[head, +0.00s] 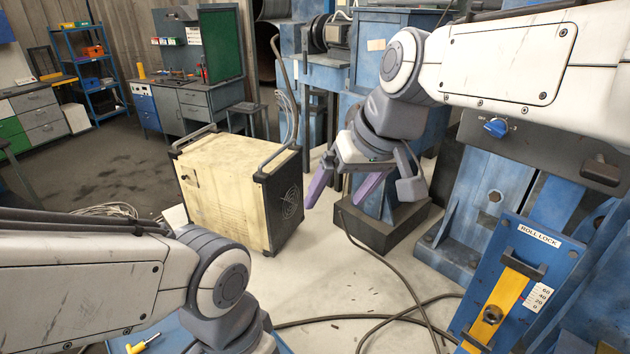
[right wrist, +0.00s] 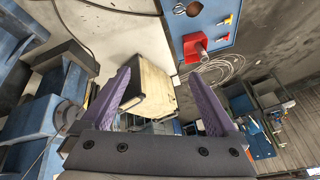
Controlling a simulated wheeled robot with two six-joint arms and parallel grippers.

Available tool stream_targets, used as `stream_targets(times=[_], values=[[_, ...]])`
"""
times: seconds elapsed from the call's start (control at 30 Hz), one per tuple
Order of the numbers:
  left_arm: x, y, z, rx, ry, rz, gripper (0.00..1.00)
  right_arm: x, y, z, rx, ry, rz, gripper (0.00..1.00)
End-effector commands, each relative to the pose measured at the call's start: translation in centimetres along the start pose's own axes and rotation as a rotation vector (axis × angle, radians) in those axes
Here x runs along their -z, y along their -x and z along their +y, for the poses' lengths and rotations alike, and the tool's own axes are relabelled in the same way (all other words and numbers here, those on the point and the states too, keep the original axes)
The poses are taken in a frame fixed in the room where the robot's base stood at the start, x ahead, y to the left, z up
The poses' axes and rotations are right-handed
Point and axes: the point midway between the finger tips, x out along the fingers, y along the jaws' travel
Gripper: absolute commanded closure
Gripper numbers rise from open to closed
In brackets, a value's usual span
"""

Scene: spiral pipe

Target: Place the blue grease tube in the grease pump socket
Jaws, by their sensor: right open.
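I cannot make out a blue grease tube or a grease pump socket in either view. My right gripper (head: 344,190) hangs in the middle of the head view, its two purple fingers apart and pointing down. In the right wrist view the gripper (right wrist: 158,82) is open, with nothing held between its fingers. My left arm comes in at the lower left of the head view, and its fingers are below the frame edge.
A cream equipment case (head: 225,195) with black handles stands on the floor left of my right gripper. Dark cables (head: 400,312) lie on the floor. A blue roll lock panel (head: 515,290) stands at the lower right. A blue top with a red block (right wrist: 194,46) shows in the right wrist view.

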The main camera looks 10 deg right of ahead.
Motion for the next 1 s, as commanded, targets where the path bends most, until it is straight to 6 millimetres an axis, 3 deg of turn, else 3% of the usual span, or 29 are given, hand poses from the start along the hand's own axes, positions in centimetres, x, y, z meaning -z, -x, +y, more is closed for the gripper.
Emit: stream_targets(times=[0.03, 0.1, 0.2, 0.3, 0.4, 0.53, 0.8, 1.0], values=[[0.0, 0.0, 0.0, 0.000, 0.000, 0.000, 0.50, -3.7, -2.4, -2.3, 0.016, 0.070, -0.083, 0.06], [0.0, 0.0, 0.0, 0.000, 0.000, 0.000, 0.50, -8.3, -4.8, -4.2, 0.022, 0.150, -0.175, 0.06], [0.0, 0.0, 0.0, 0.000, 0.000, 0.000, 0.50, -14.4, -7.0, -5.6, 0.019, 0.258, -0.284, 0.06], [0.0, 0.0, 0.0, 0.000, 0.000, 0.000, 0.50, -18.9, -8.1, -5.8, 0.009, 0.341, -0.357, 0.06], [0.0, 0.0, 0.0, 0.000, 0.000, 0.000, 0.50, -21.5, -8.6, -5.6, 0.001, 0.393, -0.399, 0.06], [0.0, 0.0, 0.0, 0.000, 0.000, 0.000, 0.50, -22.7, -8.8, -5.4, -0.004, 0.414, -0.417, 0.06], [0.0, -0.1, 0.0, 0.000, 0.000, 0.000, 0.50, -22.7, -8.9, -5.3, -0.004, 0.412, -0.417, 0.06], [-0.1, -2.9, -0.2, 0.000, 0.001, 0.000, 0.50, -23.8, -11.5, -4.9, -0.004, 0.410, -0.417, 0.06]])
